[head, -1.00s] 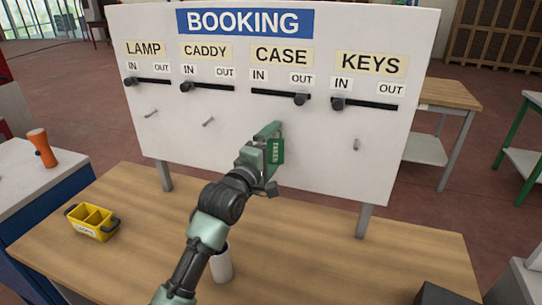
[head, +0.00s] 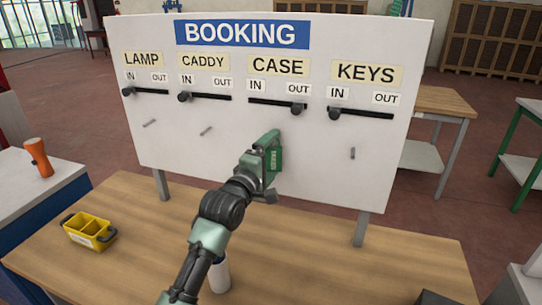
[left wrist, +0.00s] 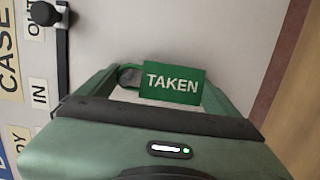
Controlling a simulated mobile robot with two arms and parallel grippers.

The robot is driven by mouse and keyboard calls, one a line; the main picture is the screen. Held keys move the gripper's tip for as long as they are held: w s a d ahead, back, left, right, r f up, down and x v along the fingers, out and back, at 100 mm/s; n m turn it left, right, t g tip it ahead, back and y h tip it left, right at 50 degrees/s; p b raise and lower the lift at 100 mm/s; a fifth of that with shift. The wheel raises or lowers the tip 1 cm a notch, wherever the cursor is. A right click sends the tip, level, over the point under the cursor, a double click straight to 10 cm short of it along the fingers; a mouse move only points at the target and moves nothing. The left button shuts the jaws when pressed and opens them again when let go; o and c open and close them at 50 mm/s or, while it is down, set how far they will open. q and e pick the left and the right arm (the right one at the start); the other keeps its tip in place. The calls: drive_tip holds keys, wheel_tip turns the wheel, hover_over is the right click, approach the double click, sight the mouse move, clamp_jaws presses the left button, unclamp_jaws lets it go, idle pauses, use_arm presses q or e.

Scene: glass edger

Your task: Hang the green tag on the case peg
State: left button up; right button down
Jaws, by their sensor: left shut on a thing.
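The green tag (head: 276,160), marked TAKEN, is in my left gripper (head: 268,147) in front of the white board, below the CASE label (head: 278,66). In the left wrist view, the tag (left wrist: 173,83) shows its lettering to the camera, between the fingers of the left gripper (left wrist: 160,85). A grey, rounded part shows beside the tag's left end; I cannot tell whether it is a peg. The case peg is not clearly visible in the head view, where the gripper covers that part of the board. I cannot tell whether the tag touches the board. My right gripper is not in view.
The BOOKING board (head: 310,182) has bare pegs under LAMP (head: 149,123), CADDY (head: 206,131) and KEYS (head: 353,153). The CASE slider (head: 298,104) is at OUT. A yellow caddy (head: 88,232) and a white cup (head: 220,274) stand on the wooden table (head: 330,270).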

use_arm(q)
drive_tip(key=o, duration=1.1)
drive_tip(key=shift+r, duration=0.25)
drive_tip(key=shift+f, duration=0.15)
